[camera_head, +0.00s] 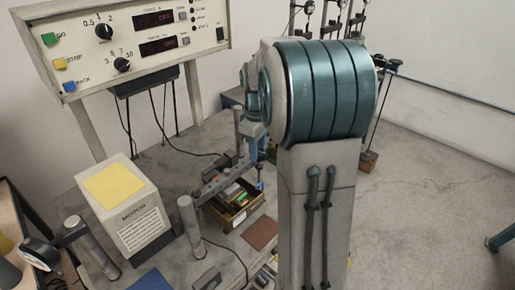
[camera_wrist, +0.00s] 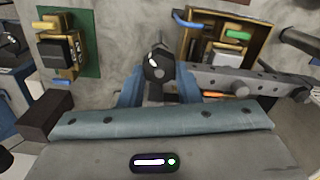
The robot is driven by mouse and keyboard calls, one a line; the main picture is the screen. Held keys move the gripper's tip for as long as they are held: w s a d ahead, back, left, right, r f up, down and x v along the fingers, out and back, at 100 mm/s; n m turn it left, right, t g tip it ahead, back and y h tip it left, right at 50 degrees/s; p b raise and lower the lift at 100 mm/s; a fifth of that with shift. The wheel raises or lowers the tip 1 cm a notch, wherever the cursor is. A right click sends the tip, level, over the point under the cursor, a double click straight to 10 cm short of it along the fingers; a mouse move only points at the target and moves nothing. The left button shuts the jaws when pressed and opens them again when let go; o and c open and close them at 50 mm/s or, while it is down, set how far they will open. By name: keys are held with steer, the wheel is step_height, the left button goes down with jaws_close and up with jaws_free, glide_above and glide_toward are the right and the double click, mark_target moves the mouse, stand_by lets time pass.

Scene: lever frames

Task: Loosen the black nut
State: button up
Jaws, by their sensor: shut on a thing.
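The black nut (camera_wrist: 157,68) is in the upper middle of the wrist view, dark and rounded, at the end of a grey bar with holes (camera_wrist: 228,80). My gripper (camera_wrist: 159,84) has its two blue fingers on either side of it and is shut on it. The lower part of the nut and the contact are partly hidden by the fingers and my wrist. In the head view my arm hides the nut and most of the gripper; the perforated bar (camera_head: 222,182) shows just left of my arm.
A wooden box of small parts (camera_head: 240,214) lies below the bar. A white motor box (camera_head: 138,217) and a grey post (camera_head: 190,222) stand to the left. A control panel (camera_head: 130,38) stands behind. Weighted stands (camera_head: 387,100) are at the back right. Open floor lies right.

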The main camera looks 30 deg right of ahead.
steer(key=shift+r+n, duration=0.1)
steer(key=shift+n, duration=0.3)
steer(key=o, duration=1)
step_height(320, 180, up, 14)
steer(key=shift+f+b, duration=0.15)
steer(key=shift+b, duration=0.25)
steer(key=shift+a, duration=0.1)
